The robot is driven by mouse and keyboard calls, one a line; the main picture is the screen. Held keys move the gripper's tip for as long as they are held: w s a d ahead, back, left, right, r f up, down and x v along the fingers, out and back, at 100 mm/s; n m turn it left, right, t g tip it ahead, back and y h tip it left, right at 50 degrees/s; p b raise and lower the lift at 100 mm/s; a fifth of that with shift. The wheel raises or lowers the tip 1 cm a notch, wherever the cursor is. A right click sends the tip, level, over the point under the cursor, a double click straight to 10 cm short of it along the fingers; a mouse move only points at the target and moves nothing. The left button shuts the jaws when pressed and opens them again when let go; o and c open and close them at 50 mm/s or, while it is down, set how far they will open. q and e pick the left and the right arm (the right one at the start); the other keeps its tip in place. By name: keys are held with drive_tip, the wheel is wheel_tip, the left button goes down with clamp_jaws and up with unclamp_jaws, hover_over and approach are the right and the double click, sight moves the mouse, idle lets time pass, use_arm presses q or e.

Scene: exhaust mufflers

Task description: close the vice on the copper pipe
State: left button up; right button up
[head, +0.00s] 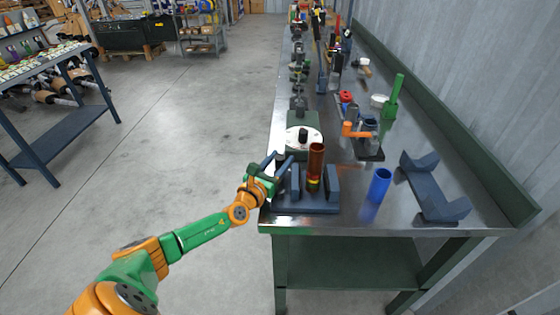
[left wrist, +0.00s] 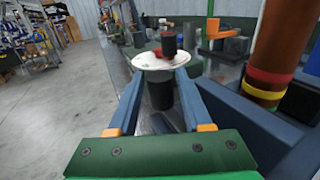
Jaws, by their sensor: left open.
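The copper pipe (head: 316,160) stands upright between the two blue jaws of the vice (head: 305,208), near the bench's front left corner. It has coloured bands low down and shows large at the right of the left wrist view (left wrist: 285,45). A gap shows between the pipe and the vice's right jaw (head: 333,182). My left gripper (head: 277,161) is open beside the vice's left jaw, at its left. In the left wrist view its two blue fingers (left wrist: 157,102) are apart, with a dark cylinder seen between them; I cannot tell its depth. My right gripper is out of view.
A white disc with a black knob (head: 303,136) sits just behind the vice. A blue cup (head: 380,185) and a blue cradle (head: 436,190) are to the right. An orange-handled fixture (head: 368,145) and several tools stand farther back. Bare bench lies between cup and cradle.

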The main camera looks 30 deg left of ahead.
use_arm(q)
drive_tip(key=shift+s+r, duration=0.15)
clamp_jaws()
idle(1.3)
